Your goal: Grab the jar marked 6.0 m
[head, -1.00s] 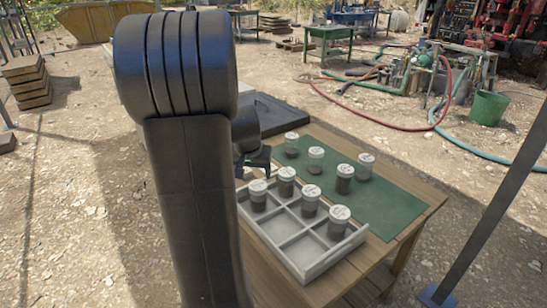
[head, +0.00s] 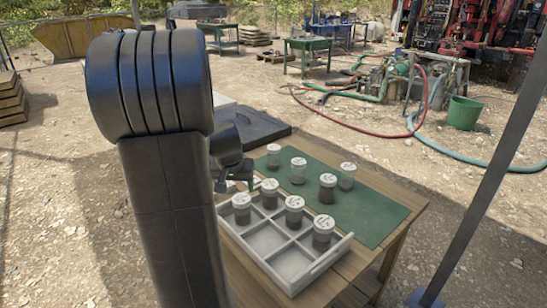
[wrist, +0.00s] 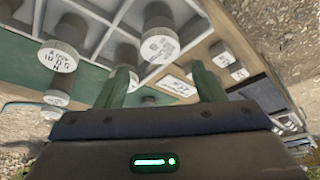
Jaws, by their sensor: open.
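Several jars with white lids stand on the table. Some are in the grey divided tray (head: 338,250): a left jar (head: 241,208), a back jar (head: 269,193), a middle jar (head: 294,210) and a front right jar (head: 323,234). Others stand on the green mat (head: 375,210), such as a dark-filled jar (head: 327,188) and a paler jar (head: 298,170). Lid marks are too small or blurred to read, so I cannot tell which is 6.0 m. My gripper (head: 237,184) is open and empty near the tray's back left corner. In the wrist view, a lidded jar (wrist: 160,45) shows beyond its fingers.
The wooden table (head: 405,187) has a dark flat case (head: 250,130) beyond its back left. A grey post (head: 480,190) stands at the right. Hoses, a pump and a green bucket (head: 464,112) lie farther back. Several tray compartments are empty.

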